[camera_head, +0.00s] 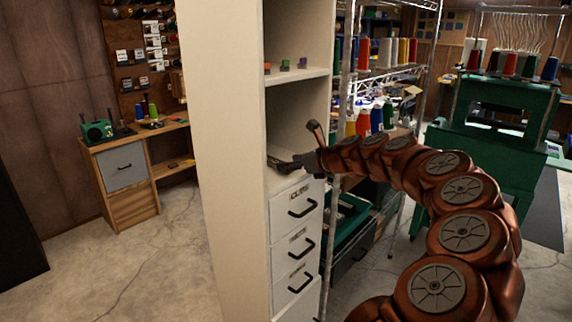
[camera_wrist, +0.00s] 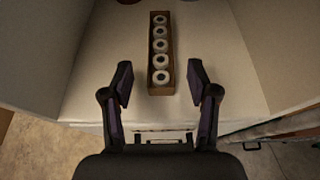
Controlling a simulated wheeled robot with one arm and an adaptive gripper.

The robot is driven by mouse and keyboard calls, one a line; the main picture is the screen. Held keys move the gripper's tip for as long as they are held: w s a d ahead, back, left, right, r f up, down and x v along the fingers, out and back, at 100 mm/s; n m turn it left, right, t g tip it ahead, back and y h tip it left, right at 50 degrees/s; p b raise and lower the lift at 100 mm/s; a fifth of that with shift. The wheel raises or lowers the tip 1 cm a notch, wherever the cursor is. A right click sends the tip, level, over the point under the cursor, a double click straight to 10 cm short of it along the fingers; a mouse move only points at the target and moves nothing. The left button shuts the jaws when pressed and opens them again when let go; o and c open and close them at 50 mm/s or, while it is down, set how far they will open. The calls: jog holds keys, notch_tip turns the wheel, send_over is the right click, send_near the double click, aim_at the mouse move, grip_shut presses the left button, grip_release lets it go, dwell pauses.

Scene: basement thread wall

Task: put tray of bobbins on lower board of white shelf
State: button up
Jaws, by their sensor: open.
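The white shelf (camera_head: 232,160) stands upright in the middle of the head view. Its lower board (camera_head: 287,181) is just above the drawers, and the board also fills the wrist view (camera_wrist: 108,60). The tray of bobbins (camera_wrist: 160,91), a narrow brown tray with a row of several white bobbins, lies on this board, pointing away from me. My gripper (camera_wrist: 159,70) is open, one finger on each side of the tray's near end, not visibly touching it. In the head view my gripper (camera_head: 296,150) reaches in over the lower board; I cannot make out the tray there.
The upper board (camera_head: 298,76) above my gripper holds small coloured items. Drawers with black handles (camera_head: 302,207) are below. Side walls of the shelf flank the gripper. A metal rack (camera_head: 378,72) with thread cones stands right behind my arm. Floor at left is clear.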

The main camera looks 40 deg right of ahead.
jog(key=v, duration=0.9)
jog(key=shift+d, duration=0.1)
